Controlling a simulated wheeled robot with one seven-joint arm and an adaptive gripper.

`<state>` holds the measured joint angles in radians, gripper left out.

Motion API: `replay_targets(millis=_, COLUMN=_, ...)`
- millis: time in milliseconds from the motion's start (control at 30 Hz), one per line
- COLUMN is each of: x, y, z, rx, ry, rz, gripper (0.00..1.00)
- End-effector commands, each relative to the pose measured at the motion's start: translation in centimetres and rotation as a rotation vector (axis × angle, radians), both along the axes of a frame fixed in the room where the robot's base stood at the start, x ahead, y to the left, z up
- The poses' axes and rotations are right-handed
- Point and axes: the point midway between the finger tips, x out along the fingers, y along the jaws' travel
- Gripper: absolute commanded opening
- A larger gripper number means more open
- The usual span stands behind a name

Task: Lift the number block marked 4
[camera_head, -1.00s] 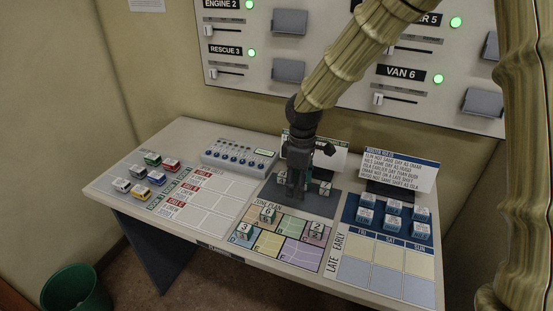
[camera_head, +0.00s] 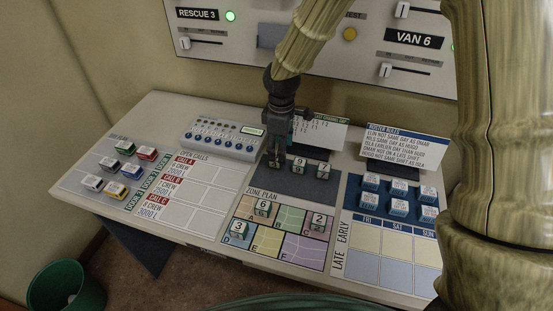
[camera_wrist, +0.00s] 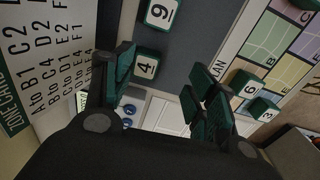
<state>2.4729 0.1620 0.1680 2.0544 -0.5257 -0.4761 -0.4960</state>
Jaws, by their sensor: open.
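The number block marked 4 (camera_wrist: 146,67) is a small dark green cube with a white top. In the wrist view it lies on the dark grey mat (camera_wrist: 195,40), just beyond the space between my fingertips and nearer the left finger. My gripper (camera_wrist: 160,85) is open and empty, its green-padded fingers spread apart. In the head view my gripper (camera_head: 276,164) points down over the left part of the mat and hides the 4 block there. The block marked 9 (camera_wrist: 160,14) sits beside the 4 block, with a gap between them.
Two blocks (camera_head: 298,163) (camera_head: 323,170) show right of my gripper. The zone plan (camera_head: 268,240) in front carries blocks 6, 3 and 2. A card (camera_head: 322,133) stands behind the mat. A control box (camera_head: 222,137) is left; blue-tray blocks (camera_head: 370,182) are right.

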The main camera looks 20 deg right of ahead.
Motion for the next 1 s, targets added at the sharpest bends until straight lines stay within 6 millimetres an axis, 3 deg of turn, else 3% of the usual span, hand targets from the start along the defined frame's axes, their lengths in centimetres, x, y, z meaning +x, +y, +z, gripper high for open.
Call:
replay_targets(millis=167, x=1.6, y=0.1, z=-1.6, rx=0.001, ry=0.015, rz=0.001, gripper=0.57)
replay_targets(millis=600, x=1.3, y=0.0, z=-5.7, rx=0.001, ry=0.014, rz=0.0, gripper=0.57)
replay_targets(millis=967, x=1.6, y=0.0, z=-6.5, rx=0.001, ry=0.016, rz=0.0, gripper=0.57)
replay_targets(millis=1000, x=1.6, y=0.0, z=-6.4, rx=0.001, ry=0.016, rz=0.0, gripper=0.5)
